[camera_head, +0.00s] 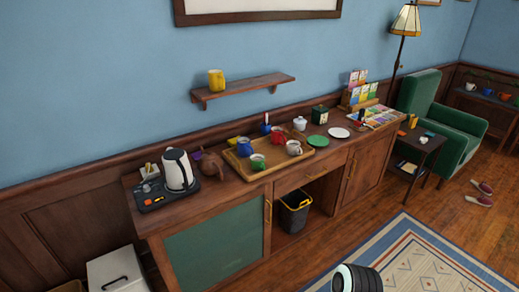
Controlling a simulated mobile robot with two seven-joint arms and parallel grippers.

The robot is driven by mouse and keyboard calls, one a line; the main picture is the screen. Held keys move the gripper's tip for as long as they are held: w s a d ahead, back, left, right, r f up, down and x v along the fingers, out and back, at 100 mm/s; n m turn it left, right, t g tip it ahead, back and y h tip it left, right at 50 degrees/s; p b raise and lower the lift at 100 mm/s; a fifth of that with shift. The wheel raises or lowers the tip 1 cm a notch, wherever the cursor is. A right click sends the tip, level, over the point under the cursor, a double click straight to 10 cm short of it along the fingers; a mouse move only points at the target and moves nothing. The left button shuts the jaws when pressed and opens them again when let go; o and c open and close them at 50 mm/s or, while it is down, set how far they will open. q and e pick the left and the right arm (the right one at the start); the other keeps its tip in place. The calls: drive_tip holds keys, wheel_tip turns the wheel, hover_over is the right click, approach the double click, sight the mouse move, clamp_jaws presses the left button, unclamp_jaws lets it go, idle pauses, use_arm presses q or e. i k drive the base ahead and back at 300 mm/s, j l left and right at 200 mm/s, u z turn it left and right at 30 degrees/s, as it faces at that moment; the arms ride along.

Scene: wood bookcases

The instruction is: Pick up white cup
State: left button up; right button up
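A small white cup (294,148) stands upright at the right end of a wooden tray (240,168) on the long wooden sideboard. A white lidded pot or jar (300,123) stands behind the tray to the right; at this size I cannot tell exactly what it is.
The tray also holds a green cup (257,162), a red cup (278,135) and a blue one (244,147). A teapot (211,165) and a kettle (178,170) stand to its left. A green plate (318,141) lies to its right.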

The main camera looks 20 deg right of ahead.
sight(295, 149)
drive_tip(key=i+l+u, duration=0.1)
drive_tip(key=u, duration=0.3)
drive_tip(key=l+u, duration=0.6)
drive_tip(key=u, duration=0.25)
drive_tip(key=l+u, duration=0.3)
drive_tip(key=l, duration=0.25)
drive_tip(key=k+l+u, duration=0.15)
drive_tip(key=l+u, duration=0.15)
drive_tip(key=l, duration=0.2)
drive_tip(key=k+l+u, duration=0.1)
drive_tip(key=l, duration=0.25)
drive_tip(key=k+l+u, duration=0.1)
drive_tip(key=l, duration=0.25)
drive_tip(key=k+l+u, duration=0.1)
drive_tip(key=l, duration=0.25)
drive_tip(key=k+l, duration=0.15)
drive_tip(key=l, duration=0.2)
drive_tip(key=k+l, duration=0.15)
drive_tip(key=l, duration=0.2)
drive_tip(key=k+l, duration=0.2)
drive_tip(key=l+u, duration=0.05)
drive_tip(key=l, duration=0.1)
